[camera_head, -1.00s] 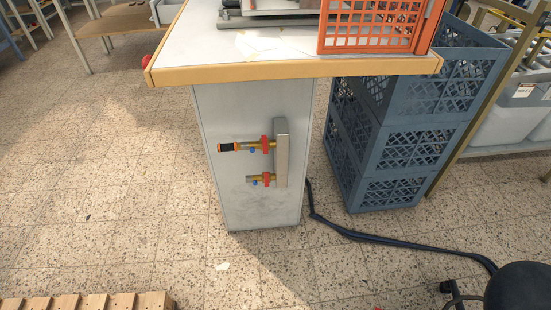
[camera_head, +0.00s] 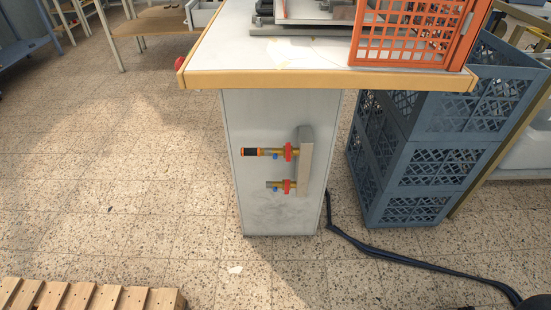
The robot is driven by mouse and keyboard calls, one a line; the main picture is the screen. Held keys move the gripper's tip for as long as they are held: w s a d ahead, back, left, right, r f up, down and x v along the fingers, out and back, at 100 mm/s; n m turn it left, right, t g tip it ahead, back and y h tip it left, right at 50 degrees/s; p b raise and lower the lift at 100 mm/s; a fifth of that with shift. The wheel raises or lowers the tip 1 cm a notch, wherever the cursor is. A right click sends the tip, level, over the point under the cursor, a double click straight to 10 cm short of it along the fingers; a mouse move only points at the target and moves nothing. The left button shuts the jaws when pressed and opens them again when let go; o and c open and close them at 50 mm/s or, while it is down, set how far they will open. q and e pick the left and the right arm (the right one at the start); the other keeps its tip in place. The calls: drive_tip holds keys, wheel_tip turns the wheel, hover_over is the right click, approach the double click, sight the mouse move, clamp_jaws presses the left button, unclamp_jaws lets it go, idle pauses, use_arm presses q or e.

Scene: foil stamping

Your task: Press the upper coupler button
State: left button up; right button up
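The upper coupler (camera_head: 272,152) sticks out to the left from a grey vertical manifold block (camera_head: 304,162) on the side panel of the workbench. It has a red ring, brass parts and an orange and black fitting (camera_head: 250,152) at its left end. A small blue button (camera_head: 264,157) shows at its underside. The lower coupler (camera_head: 281,186) has a red ring, a brass body and a small blue part, with no orange and black fitting on it. Neither of my grippers shows in the head view.
The workbench top (camera_head: 225,55) with a wooden edge overhangs the couplers. An orange crate (camera_head: 405,45) stands on it. Stacked blue crates (camera_head: 405,175) stand to the right. A dark hose (camera_head: 410,262) runs over the floor. A wooden pallet (camera_head: 95,297) lies at bottom left. Floor before the bench is mostly clear.

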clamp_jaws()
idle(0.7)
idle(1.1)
